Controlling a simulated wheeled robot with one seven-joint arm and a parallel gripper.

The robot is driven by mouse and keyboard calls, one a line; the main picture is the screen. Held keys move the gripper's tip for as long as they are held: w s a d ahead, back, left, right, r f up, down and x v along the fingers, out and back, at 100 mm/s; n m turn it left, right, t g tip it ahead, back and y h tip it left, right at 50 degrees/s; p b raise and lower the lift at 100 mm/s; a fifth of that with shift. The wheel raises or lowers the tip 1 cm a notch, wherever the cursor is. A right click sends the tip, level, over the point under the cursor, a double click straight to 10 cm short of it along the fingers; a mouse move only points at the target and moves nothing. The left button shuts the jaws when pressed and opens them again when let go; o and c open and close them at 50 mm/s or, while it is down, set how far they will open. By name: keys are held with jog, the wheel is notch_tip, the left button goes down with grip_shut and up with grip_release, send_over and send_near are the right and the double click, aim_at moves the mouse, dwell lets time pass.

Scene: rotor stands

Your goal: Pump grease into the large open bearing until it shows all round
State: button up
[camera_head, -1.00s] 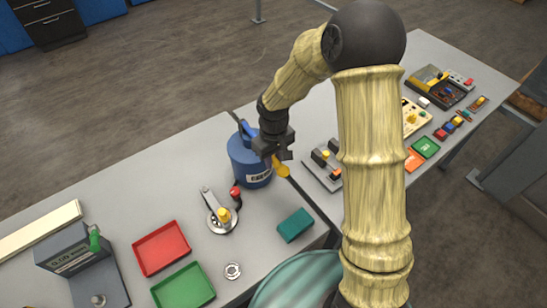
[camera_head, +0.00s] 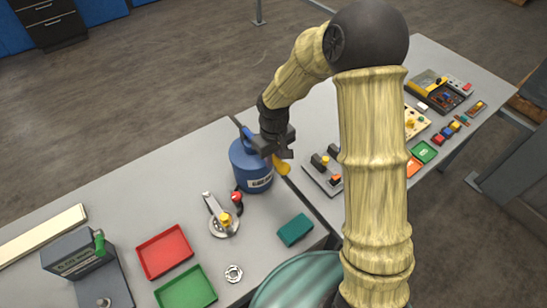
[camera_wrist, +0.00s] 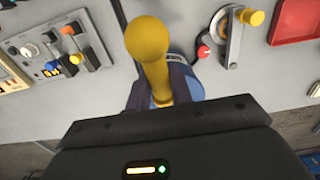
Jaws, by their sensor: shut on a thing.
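A blue grease pot (camera_head: 250,168) with a white label stands near the back of the bench. My gripper (camera_head: 276,150) is at its upper right and shut on its yellow handle (camera_head: 283,167). In the wrist view the yellow handle (camera_wrist: 148,40) rises between my dark fingers (camera_wrist: 160,88), with the blue pot partly hidden behind them. A small metal ring (camera_head: 233,274), which looks like a bearing, lies at the front of the bench. I cannot tell whether it is the large open bearing, and no grease shows on it.
A round fixture (camera_head: 224,225) with a lever and a red knob stands in front of the pot. Red (camera_head: 165,250) and green (camera_head: 186,290) trays and a grey display unit (camera_head: 80,255) are at left. A teal block (camera_head: 295,229) and switch panel (camera_head: 322,171) are at right.

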jog(key=shift+r+p, duration=0.4)
jog(key=shift+r, duration=0.25)
jog(key=o, duration=0.8)
jog(key=shift+o, duration=0.2)
jog(key=shift+r+p, duration=2.7)
jog(key=shift+r, duration=0.8)
